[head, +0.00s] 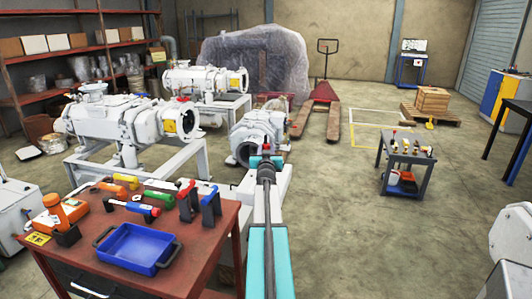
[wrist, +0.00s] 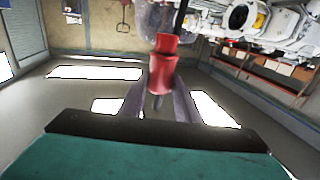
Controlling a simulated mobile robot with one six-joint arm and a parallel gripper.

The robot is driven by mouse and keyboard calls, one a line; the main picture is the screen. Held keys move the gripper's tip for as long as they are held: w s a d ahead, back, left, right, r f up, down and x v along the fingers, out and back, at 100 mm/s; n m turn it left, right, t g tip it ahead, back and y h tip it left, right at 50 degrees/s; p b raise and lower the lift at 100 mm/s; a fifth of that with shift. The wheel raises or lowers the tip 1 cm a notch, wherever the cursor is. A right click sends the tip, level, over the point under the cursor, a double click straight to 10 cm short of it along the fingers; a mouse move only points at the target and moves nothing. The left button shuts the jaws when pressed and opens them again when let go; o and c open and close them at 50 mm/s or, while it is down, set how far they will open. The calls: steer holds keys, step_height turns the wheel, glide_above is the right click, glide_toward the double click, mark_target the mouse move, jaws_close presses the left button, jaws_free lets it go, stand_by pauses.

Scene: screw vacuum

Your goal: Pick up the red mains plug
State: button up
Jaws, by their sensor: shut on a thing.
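The red mains plug (wrist: 163,62) is in the middle of the wrist view, with a dark cable at its upper end and a grey end pointing down in the picture. My gripper (wrist: 160,82) is shut on it, one grey finger on each side. The plug hangs clear of any surface in that view. In the head view my arm reaches forward past the red workbench (head: 214,222). My gripper is largely hidden there behind my own arm, and I cannot make out the plug clearly.
The workbench holds a blue tray (head: 140,247) and several hand tools. White vacuum pumps (head: 128,115) on frames stand beyond it. A grey trolley (head: 407,155) with small parts stands to the right. A red pallet truck (head: 325,91) is at the back. The floor right of my arm is open.

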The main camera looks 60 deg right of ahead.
steer(key=shift+r+p, duration=0.4)
steer(key=shift+r, duration=0.35)
steer(key=shift+r, duration=0.1)
